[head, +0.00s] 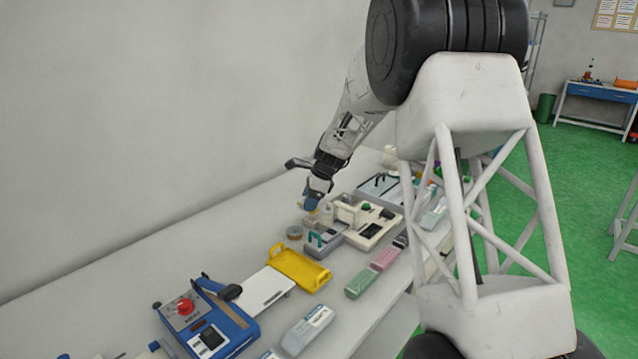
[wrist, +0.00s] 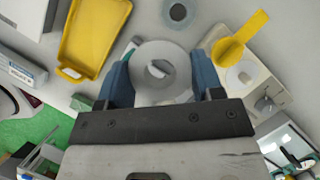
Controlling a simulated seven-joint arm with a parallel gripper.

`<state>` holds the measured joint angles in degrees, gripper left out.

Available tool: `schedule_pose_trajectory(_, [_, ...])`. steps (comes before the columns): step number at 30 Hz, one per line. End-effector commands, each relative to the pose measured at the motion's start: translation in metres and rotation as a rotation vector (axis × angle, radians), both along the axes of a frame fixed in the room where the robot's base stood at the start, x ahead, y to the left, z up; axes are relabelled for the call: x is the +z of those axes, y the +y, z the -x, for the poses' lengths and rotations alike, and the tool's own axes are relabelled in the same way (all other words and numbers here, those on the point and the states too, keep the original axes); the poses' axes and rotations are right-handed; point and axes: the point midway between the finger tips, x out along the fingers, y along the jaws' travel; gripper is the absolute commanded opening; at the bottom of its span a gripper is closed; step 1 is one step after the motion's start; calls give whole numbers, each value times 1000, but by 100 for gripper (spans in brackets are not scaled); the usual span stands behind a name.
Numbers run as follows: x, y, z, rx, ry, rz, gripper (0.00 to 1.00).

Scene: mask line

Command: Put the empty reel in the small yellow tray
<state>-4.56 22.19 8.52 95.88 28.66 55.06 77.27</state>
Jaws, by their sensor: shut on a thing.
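My gripper (wrist: 162,76) has its blue fingers shut on a pale grey round reel (wrist: 150,52) with a hole in its middle. In the head view my gripper (head: 313,205) is above the bench, behind the yellow tray and near the grey machine. The reel is hard to make out there. The small yellow tray (head: 284,268) lies on the bench, with raised ends and nothing visible in it. In the wrist view the tray (wrist: 95,30) is at the upper left, apart from the reel.
A grey ring-shaped roll (head: 294,232) lies between the tray and the beige-grey machine (head: 365,222). A yellow lever (wrist: 240,38) shows at right in the wrist view. A white board (head: 263,289), blue device (head: 208,318) and green and pink packs (head: 361,284) surround the tray.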

Motion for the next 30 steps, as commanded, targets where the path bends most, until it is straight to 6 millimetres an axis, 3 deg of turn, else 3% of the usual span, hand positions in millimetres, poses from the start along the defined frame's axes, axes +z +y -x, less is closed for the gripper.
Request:
schedule_pose_trajectory(9, [-25, 29, 93, -1, 3, 6, 39])
schedule_pose_trajectory(15, [-36, 38, 131, -4, 1, 10, 39])
schedule_pose_trajectory(21, [-41, 40, 145, -5, 2, 13, 39])
schedule_pose_trajectory(30, [-41, 40, 146, -5, 2, 13, 39])
